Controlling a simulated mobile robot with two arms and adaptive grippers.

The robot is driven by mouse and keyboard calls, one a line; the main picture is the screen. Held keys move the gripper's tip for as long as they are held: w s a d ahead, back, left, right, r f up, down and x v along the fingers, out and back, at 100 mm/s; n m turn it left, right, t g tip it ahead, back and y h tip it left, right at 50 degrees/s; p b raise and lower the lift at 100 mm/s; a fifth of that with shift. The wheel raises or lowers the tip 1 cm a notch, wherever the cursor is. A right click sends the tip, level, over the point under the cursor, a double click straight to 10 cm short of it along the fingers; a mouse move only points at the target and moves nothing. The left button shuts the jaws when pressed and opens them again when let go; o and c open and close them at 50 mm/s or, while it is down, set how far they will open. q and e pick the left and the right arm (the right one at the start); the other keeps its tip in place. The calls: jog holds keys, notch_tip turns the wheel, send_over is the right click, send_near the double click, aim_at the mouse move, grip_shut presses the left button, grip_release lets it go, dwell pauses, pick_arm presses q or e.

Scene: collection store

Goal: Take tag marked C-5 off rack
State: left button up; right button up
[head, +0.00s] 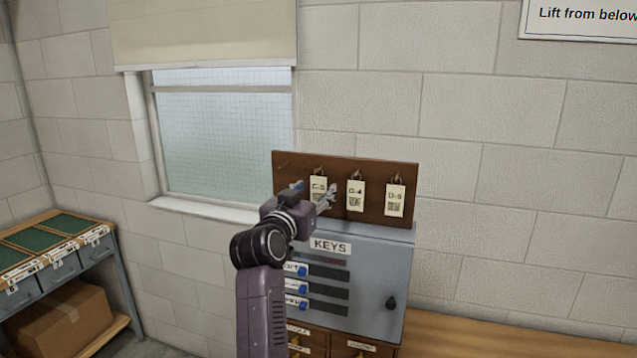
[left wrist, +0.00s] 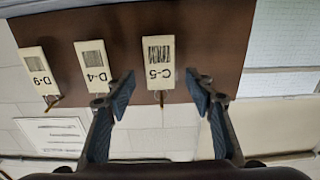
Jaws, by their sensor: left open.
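The tag marked C-5 (head: 318,186) is a cream card with a barcode, hanging on a hook at the left of a brown wooden rack (head: 288,171) in the head view. It also shows upside down in the left wrist view (left wrist: 158,60). My left gripper (head: 313,190) is open in front of the rack. In the left wrist view my left gripper (left wrist: 160,82) has one blue-padded finger on either side of the C-5 tag, with visible gaps. The fingers look clear of the card. My right gripper is not in view.
Tags D-4 (head: 355,196) and D-9 (head: 395,200) hang to the right on the same rack. A grey KEYS cabinet (head: 372,262) stands directly below. A window (head: 215,130) is on the left. A shelf unit (head: 117,265) with green-topped trays stands at far left.

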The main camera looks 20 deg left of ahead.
pick_arm(q)
jog(key=shift+w+f, duration=0.15)
jog(key=shift+w, duration=0.5)
jog(key=shift+c, duration=0.6)
jog(key=c, duration=0.7)
jog(key=shift+c, duration=0.2)
